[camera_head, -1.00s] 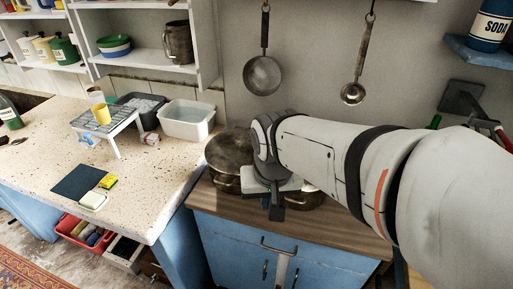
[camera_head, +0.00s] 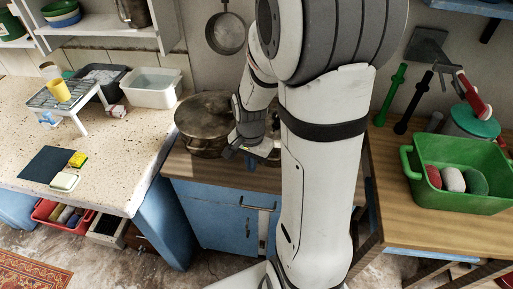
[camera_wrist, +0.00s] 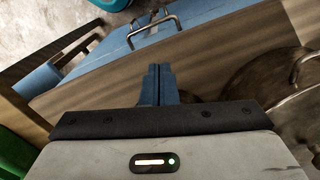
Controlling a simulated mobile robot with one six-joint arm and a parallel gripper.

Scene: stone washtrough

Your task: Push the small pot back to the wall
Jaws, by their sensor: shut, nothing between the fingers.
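The small pot (camera_head: 274,153) stands on the wooden counter, mostly hidden behind my arm in the head view; only a sliver shows. My gripper (camera_head: 230,153) is shut and empty, low over the counter in front of the large pot's right side. In the wrist view my shut fingers (camera_wrist: 158,82) point at the wooden top near its front edge. A brown pot with metal handles (camera_wrist: 265,82) shows at the right there. I cannot tell whether my gripper touches the small pot.
The blue cabinet (camera_head: 222,215) has a metal handle in front. A pan (camera_head: 225,33) hangs on the wall above. The stone counter (camera_head: 110,160) lies left, with a white basin (camera_head: 152,88). A green crate (camera_head: 460,195) stands on the table at right.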

